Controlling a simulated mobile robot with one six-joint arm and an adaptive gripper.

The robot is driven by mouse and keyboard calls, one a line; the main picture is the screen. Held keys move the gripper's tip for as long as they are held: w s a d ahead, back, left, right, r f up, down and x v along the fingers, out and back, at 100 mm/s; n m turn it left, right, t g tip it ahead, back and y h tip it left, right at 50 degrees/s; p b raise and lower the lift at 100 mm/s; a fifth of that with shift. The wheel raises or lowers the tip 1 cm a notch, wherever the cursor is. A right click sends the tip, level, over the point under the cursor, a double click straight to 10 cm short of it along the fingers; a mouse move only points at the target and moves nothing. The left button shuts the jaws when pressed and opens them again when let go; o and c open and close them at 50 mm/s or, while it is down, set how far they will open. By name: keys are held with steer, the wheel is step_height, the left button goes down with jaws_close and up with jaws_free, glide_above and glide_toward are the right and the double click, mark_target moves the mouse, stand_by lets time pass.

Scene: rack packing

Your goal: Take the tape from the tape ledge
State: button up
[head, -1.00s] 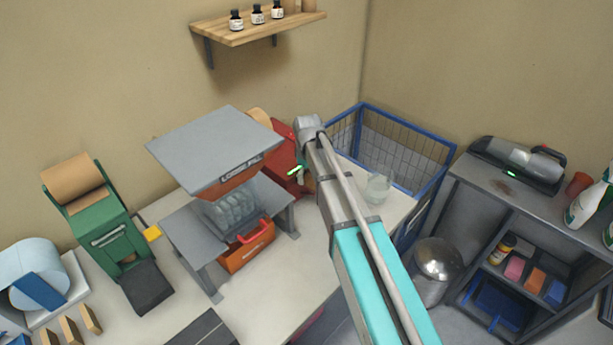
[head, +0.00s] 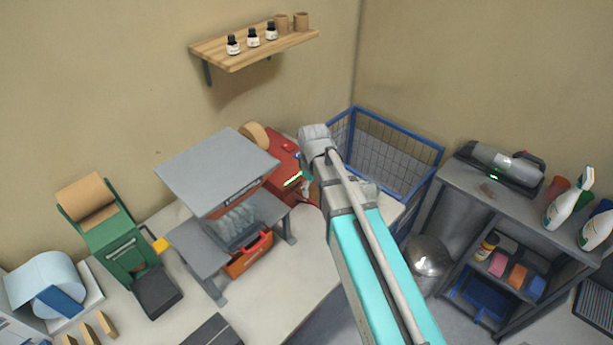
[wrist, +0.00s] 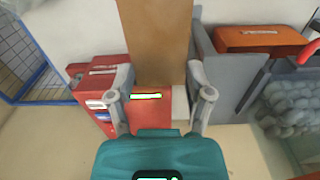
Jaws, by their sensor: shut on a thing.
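The tape is a broad brown strip (wrist: 156,42) in the wrist view, running from between my fingertips up past the top of the picture. My gripper (wrist: 161,88) is shut on it, one finger at each long edge. Just beneath lies the red machine (wrist: 152,110) with a lit green bar. In the head view the red machine (head: 285,166) stands at the back of the bench, with a brown roll (head: 254,135) at its rear. My arm hides the gripper's fingers and the held tape there.
A grey-topped machine (head: 215,170) with an orange toolbox (head: 249,257) stands left of the red machine. A blue wire basket (head: 396,150) is behind and right. A grey shelf unit (head: 448,182) is further right.

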mark_target(317, 199)
steer(key=shift+s+d+r+p, duration=0.15)
steer(key=shift+s+r+p, duration=0.1)
steer(key=shift+s, duration=0.3)
steer(key=shift+s+d+r+p, duration=0.1)
steer(key=shift+s+d+r, duration=0.15)
steer(key=shift+s, duration=0.35)
steer(key=shift+s+d+r+p, duration=0.1)
steer(key=shift+s+r+p, duration=0.15)
steer(key=shift+s, duration=0.3)
